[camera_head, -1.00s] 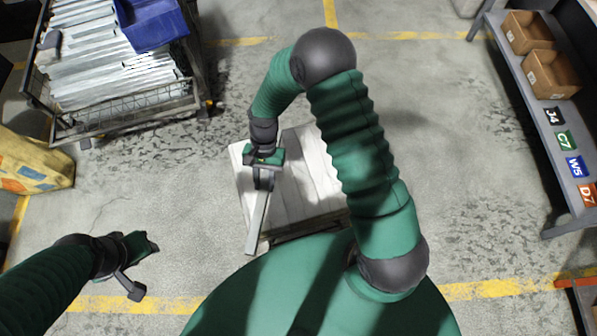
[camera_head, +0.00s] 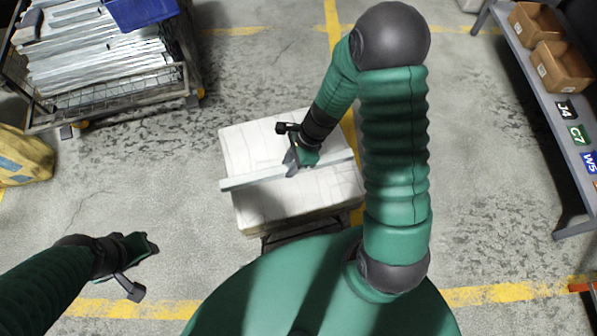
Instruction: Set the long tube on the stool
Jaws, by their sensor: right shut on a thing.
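The long tube (camera_head: 250,178) is a thin light-grey bar lying crosswise over the white top of the stool (camera_head: 300,205). Its left end sticks out a little past the stool's left edge, and its right end is near my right arm. My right gripper (camera_head: 293,165) is shut on the tube near its middle. I cannot tell whether the tube touches the stool top. My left gripper (camera_head: 141,266) is empty above the floor at the lower left, apart from the stool; its jaw gap is unclear.
A wire cart (camera_head: 110,105) with several metal pieces and a blue bin (camera_head: 143,12) stands at upper left. A yellow object (camera_head: 22,158) is at the left edge. A shelf (camera_head: 550,85) with cardboard boxes (camera_head: 560,67) stands at right. The floor left of the stool is clear.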

